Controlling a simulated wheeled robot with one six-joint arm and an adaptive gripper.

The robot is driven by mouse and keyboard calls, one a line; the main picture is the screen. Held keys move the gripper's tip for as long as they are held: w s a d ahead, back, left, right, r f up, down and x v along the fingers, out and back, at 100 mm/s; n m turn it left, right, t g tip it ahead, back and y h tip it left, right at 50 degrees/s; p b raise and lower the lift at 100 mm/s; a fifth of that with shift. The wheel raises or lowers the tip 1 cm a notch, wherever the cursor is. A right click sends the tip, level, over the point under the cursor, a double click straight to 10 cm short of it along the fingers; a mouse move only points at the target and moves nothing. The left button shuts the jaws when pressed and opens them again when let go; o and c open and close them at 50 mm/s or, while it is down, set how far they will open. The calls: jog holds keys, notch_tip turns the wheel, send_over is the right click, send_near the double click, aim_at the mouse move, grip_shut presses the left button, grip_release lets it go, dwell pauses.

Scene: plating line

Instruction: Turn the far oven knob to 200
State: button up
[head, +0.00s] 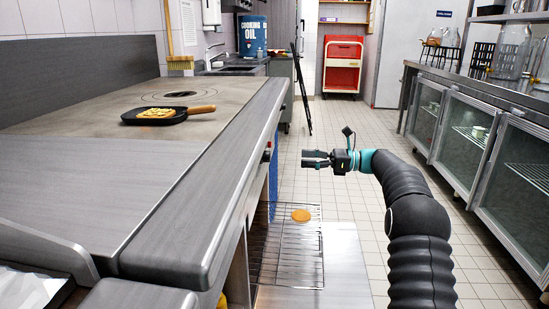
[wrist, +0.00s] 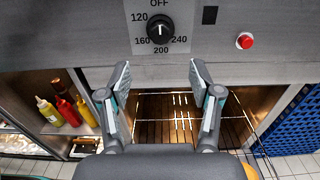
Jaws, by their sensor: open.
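The oven knob (wrist: 160,29) is round and black, on a grey dial plate marked OFF at the top, 120, 160, 200 at the bottom and 240. A pale mark shows on the knob, seemingly towards OFF, but it is too small to be sure. My gripper (wrist: 160,76) is open and empty, its two fingers apart below the knob in the wrist view and not touching it. In the head view my gripper (head: 318,159) is in the aisle, to the right of the stove front (head: 262,165). Only one knob shows clearly.
A red button (wrist: 244,41) sits right of the knob. Below, the oven is open, with a wire rack (head: 285,260) pulled out and an orange disc (head: 301,215) over it. A pan (head: 160,115) with food stands on the stove. Glass-door cabinets (head: 465,130) line the right.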

aim_at(265, 156)
jog(key=a, duration=1.1)
jog(key=shift+w+a, duration=0.2)
jog(key=shift+a, duration=0.1)
jog(key=c, duration=1.1)
jog(key=shift+d, duration=0.35)
jog(key=shift+c, duration=0.3)
jog(key=shift+a, duration=0.25)
